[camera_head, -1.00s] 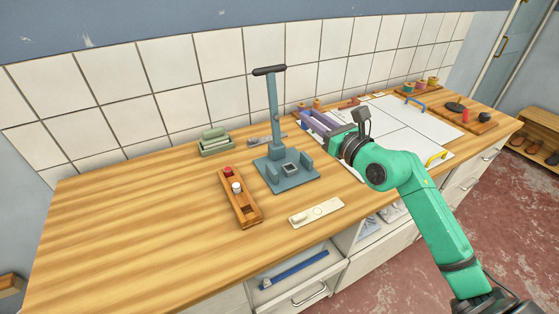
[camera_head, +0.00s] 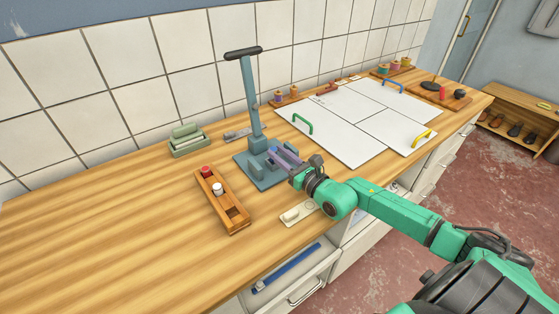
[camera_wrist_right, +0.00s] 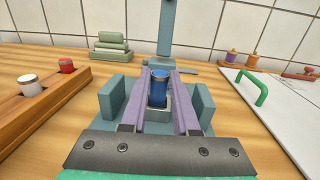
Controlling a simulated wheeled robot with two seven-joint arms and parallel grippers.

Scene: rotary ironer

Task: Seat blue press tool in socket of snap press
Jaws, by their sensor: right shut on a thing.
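The blue press tool (camera_wrist_right: 159,88) stands upright between the two purple fingers of my right gripper (camera_wrist_right: 160,76) in the right wrist view. The fingers are shut on it. It is at the square socket (camera_wrist_right: 158,115) of the snap press; I cannot tell how deep it sits. The snap press (camera_head: 252,110) is blue-grey, with a flat base, two side blocks and a tall lever with a dark handle. My right gripper (camera_head: 284,157) also shows over the press base in the head view, where it hides the socket and tool. My left gripper is not in view.
A wooden rack (camera_head: 224,203) with a red and a white tool stands left of the press. A pale plate (camera_head: 298,213) lies in front. A green box (camera_head: 186,139) sits behind left. White panels (camera_head: 350,120) with coloured handles lie right. The left worktop is clear.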

